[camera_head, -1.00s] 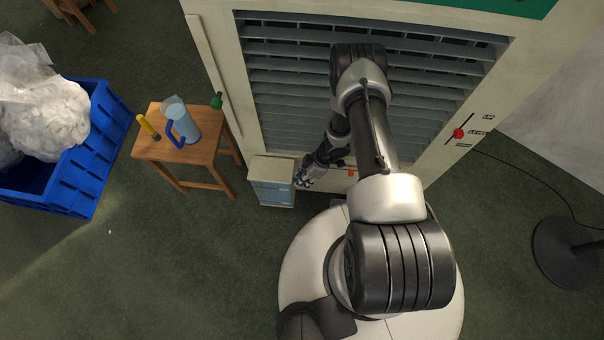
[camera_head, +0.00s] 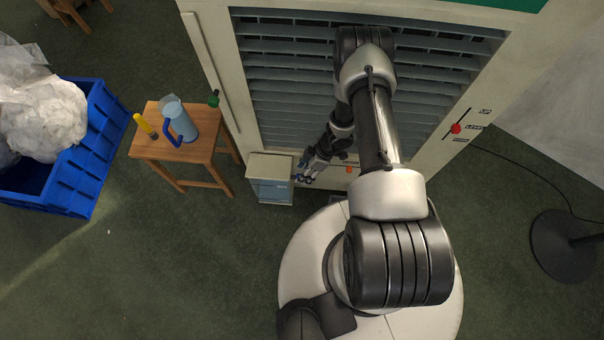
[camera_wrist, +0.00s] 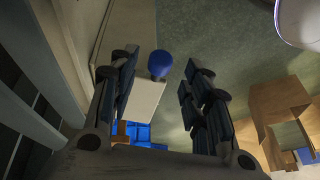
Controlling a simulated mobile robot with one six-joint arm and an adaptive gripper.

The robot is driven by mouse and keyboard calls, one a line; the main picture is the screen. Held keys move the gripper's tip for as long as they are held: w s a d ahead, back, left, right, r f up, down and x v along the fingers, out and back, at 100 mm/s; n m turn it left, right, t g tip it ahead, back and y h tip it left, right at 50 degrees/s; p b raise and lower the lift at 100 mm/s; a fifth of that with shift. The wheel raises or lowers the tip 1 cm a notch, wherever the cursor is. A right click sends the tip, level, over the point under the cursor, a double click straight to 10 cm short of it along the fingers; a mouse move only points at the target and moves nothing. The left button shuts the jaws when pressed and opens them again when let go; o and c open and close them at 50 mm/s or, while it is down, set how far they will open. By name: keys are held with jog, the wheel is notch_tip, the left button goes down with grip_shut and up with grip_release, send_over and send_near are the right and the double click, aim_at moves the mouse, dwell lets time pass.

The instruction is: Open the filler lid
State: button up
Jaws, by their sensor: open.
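A small pale box stands against the front of the large louvred machine, and its flat cream lid (camera_head: 270,165) looks closed in the head view. My gripper (camera_head: 304,178) is just right of this box, low by the machine front. In the wrist view, a round blue knob (camera_wrist: 160,62) shows at the end of a pale surface (camera_wrist: 146,100), which appears to be the lid. My gripper (camera_wrist: 160,70) is open there, with one finger on each side of the knob in the picture. I cannot tell whether a finger touches it.
The louvred machine (camera_head: 222,90) rises close behind my arm, with a red lever knob (camera_head: 456,128) at right. A wooden stool (camera_head: 205,152) bearing a blue jug (camera_head: 181,122) stands left of the box. A blue crate (camera_head: 75,185) is farther left. Floor in front is clear.

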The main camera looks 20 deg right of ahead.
jog(key=v, duration=0.9)
